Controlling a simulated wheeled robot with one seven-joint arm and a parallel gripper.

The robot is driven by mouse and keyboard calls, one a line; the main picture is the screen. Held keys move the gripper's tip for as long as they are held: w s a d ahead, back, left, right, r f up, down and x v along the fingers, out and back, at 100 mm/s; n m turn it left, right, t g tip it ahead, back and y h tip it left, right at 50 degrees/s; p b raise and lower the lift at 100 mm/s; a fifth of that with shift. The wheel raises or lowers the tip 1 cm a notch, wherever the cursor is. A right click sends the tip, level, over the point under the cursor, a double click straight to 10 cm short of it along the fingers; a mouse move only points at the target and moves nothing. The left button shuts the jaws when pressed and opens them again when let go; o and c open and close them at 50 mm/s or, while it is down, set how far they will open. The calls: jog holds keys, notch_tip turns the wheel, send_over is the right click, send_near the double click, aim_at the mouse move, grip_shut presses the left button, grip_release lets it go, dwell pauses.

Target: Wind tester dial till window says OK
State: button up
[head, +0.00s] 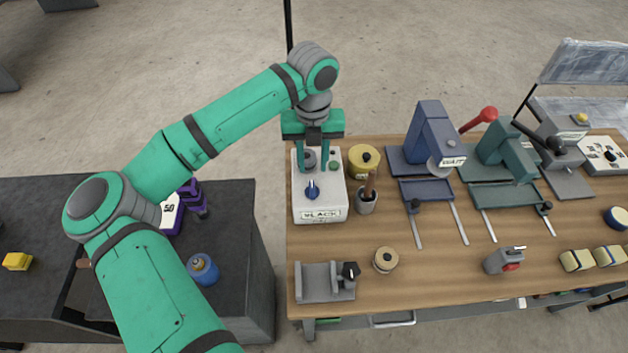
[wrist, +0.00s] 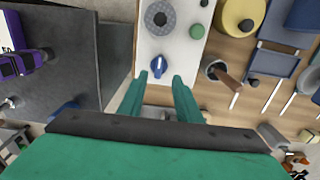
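The white tester box (head: 335,192) stands at the left end of the wooden bench. Its front window (head: 320,215) appears to read "SLACK". The blue dial (head: 312,190) with a pale pointer is on its top face; in the wrist view the dial (wrist: 158,65) lies just beyond the fingertips, roughly centred between them. My gripper (head: 312,168) is over the tester, pointing down, with its two green fingers apart and nothing between them. It also shows in the wrist view (wrist: 159,78). Whether the fingertips touch the tester cannot be told.
On the tester are a grey round part (wrist: 160,18) and a green button (head: 335,165). A yellow tin (head: 362,161) and a cup with a brush (head: 366,200) stand close to its right. A blue press (head: 432,140) reads "WAIT". A grey fixture (head: 322,282) lies in front.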

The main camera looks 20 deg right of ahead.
aim_at(312, 186)
notch_tip(312, 186, down, 9)
jog(key=shift+s+a+r, duration=0.1)
jog(key=shift+r, duration=0.1)
dwell(0.3)
grip_shut()
